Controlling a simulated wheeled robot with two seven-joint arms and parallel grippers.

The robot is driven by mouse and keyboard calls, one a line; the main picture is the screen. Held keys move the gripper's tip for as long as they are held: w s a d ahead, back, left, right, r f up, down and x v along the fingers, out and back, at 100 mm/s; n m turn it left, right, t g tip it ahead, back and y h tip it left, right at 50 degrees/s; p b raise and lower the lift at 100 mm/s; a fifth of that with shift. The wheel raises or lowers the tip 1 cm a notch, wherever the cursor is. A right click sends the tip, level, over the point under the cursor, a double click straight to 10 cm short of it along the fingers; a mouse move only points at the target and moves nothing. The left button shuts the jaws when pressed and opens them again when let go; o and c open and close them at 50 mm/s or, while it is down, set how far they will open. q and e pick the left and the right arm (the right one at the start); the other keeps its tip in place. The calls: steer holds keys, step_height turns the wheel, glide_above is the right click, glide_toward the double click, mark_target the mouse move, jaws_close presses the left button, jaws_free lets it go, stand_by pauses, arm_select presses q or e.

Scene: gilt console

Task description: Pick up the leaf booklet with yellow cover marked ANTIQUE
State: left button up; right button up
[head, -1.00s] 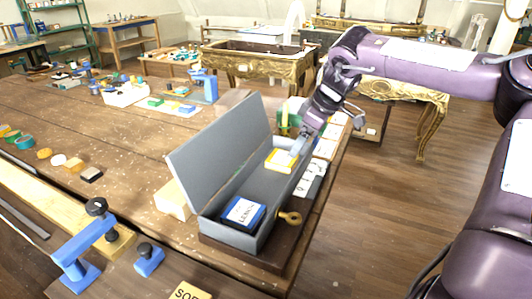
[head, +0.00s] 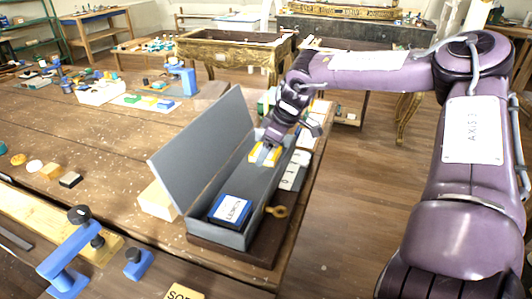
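The yellow-covered booklet (head: 254,153) lies at the far end inside an open grey box (head: 201,231). Its cover marking is too small to read and is partly hidden by my gripper. My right gripper (head: 265,153) reaches down into the box right over the yellow booklet. Its fingers overlap the booklet, but I cannot tell whether they are apart or closed on it. A blue booklet with a white label (head: 231,209) lies at the near end of the box. My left gripper is not in view.
The box's raised lid (head: 200,150) stands on its left side. A brass key-like piece (head: 277,211) sticks out at the right. A wooden block (head: 156,201) is left of the box, and a blue clamp (head: 68,262) stands at the front left. White cards (head: 294,172) lie right of the box.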

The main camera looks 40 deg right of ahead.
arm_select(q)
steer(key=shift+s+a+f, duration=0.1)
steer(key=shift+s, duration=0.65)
arm_select(e)
steer(key=shift+r, duration=0.1)
steer(key=c, duration=0.8)
